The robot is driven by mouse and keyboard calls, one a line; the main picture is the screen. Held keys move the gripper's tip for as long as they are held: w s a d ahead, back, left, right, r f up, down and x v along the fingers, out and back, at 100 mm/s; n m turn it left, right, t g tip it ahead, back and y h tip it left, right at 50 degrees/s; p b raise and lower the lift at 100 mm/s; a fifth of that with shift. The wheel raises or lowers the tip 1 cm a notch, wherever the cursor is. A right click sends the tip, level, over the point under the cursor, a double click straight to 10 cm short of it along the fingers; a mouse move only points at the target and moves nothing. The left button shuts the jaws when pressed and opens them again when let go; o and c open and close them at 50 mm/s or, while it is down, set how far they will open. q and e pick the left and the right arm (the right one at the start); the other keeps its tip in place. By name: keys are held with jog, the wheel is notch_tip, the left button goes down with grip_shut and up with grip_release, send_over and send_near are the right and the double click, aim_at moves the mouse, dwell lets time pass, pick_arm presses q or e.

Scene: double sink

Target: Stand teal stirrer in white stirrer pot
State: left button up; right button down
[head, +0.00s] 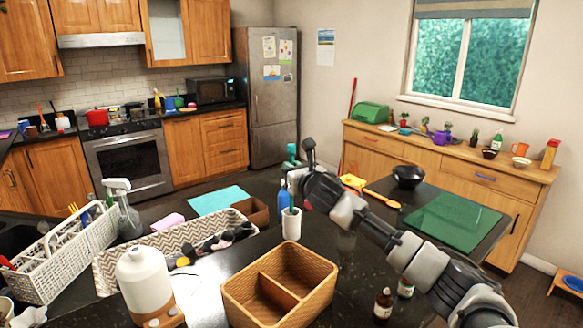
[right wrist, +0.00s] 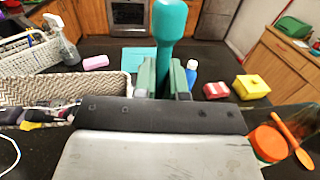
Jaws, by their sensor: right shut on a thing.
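The teal stirrer (head: 291,152) is upright in my right gripper (head: 297,167), and its upper end shows in the head view. In the right wrist view the teal stirrer (right wrist: 169,28) rises between the two fingers of the gripper (right wrist: 163,78), which are shut on it. The white stirrer pot (head: 291,227) stands on the dark counter below the gripper. Dark teal shows at its mouth; I cannot tell whether that is the stirrer's lower end. The pot does not show in the right wrist view. My left gripper is not in view.
A blue bottle (head: 283,201) stands close behind the pot. A wooden divided box (head: 322,269) is in front, and a patterned tray (head: 117,266) lies left. A white dispenser (head: 145,280) stands front left. A green mat (head: 452,220) and black bowl (head: 408,177) are right.

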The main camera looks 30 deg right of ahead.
jog(key=shift+f+b, duration=1.1)
jog(key=shift+f, duration=1.25)
jog(key=c, duration=1.1)
grip_release()
jog(key=s+b, duration=0.3)
jog(key=s, duration=0.7)
jog(key=shift+s+a+b, duration=0.4)
jog(key=shift+a, duration=0.05)
